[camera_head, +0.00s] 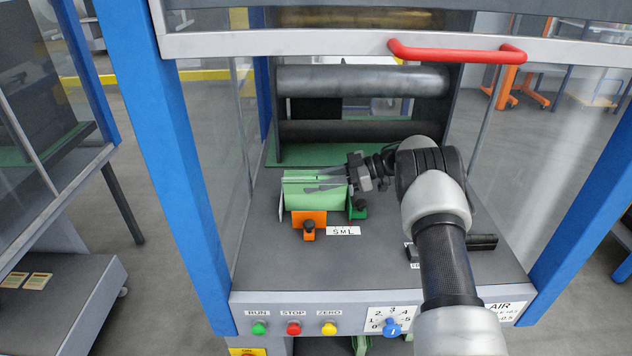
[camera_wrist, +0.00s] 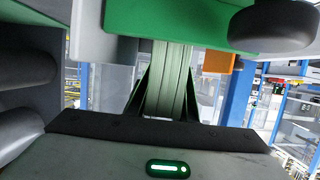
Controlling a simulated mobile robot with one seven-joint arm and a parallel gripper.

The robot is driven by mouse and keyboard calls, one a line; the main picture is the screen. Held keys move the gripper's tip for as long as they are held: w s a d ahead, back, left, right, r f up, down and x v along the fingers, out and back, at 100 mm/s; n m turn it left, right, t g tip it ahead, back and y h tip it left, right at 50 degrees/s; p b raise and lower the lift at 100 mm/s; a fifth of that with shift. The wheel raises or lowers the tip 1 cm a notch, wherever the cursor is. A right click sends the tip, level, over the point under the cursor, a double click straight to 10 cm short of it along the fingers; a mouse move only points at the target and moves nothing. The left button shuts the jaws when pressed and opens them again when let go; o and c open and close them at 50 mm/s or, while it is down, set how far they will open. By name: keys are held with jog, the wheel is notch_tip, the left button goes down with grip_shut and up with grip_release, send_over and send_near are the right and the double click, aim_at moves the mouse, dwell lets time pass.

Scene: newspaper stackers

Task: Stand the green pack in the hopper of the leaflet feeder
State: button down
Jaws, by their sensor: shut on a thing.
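The green pack (camera_head: 318,198) is a pale green block at the leaflet feeder's hopper, above the grey deck. My gripper (camera_head: 322,181) reaches in from the right and is shut on the pack near its top. In the wrist view the pack's green layers (camera_wrist: 171,85) run between the two dark fingers. The hopper shows an orange guide block (camera_head: 309,218) with a black knob in front of the pack, and a green guide block (camera_head: 358,211) with a knob at right. Whether the pack's lower edge touches the hopper floor is hidden.
Behind the hopper are grey rollers (camera_head: 362,81) over a green bed. A red handle (camera_head: 457,50) crosses the raised front guard above my arm. Blue posts and clear side panels bound the deck (camera_head: 262,262). An S M L label (camera_head: 343,231) lies before the hopper.

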jog(key=c, duration=1.5)
grip_release()
jog(key=shift+o, duration=0.5)
jog(key=shift+d, duration=0.1)
jog(key=v, duration=1.7)
jog(key=shift+p, duration=0.3)
